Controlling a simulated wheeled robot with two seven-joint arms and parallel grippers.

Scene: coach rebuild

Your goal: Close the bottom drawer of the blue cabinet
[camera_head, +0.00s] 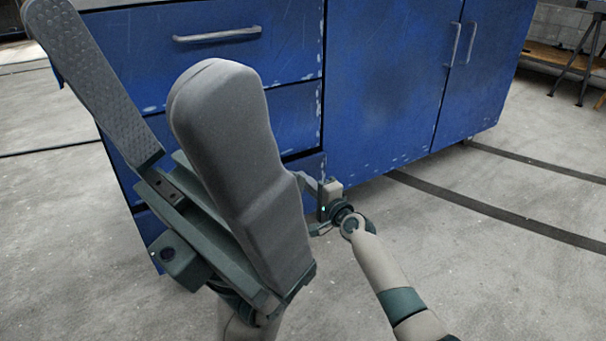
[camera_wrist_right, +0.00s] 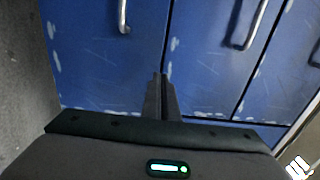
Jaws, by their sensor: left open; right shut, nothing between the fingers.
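The blue cabinet (camera_head: 385,95) fills the top of the head view, with drawers on its left side and two doors on its right. The bottom drawer (camera_head: 308,166) is mostly hidden behind my left gripper, so I cannot tell how far out it stands. My left gripper (camera_head: 125,45) is open and empty, large in front of the drawers. My right gripper (camera_head: 306,182) is low at the right end of the bottom drawer, partly hidden. In the right wrist view its fingers (camera_wrist_right: 160,80) are shut and empty, pointing at blue fronts; I cannot tell whether they touch.
An upper drawer has a grey bar handle (camera_head: 217,35). The doors carry two upright handles (camera_head: 462,43). Bare concrete floor (camera_head: 480,260) with dark strips lies to the right. A workbench (camera_head: 565,58) stands at the far right.

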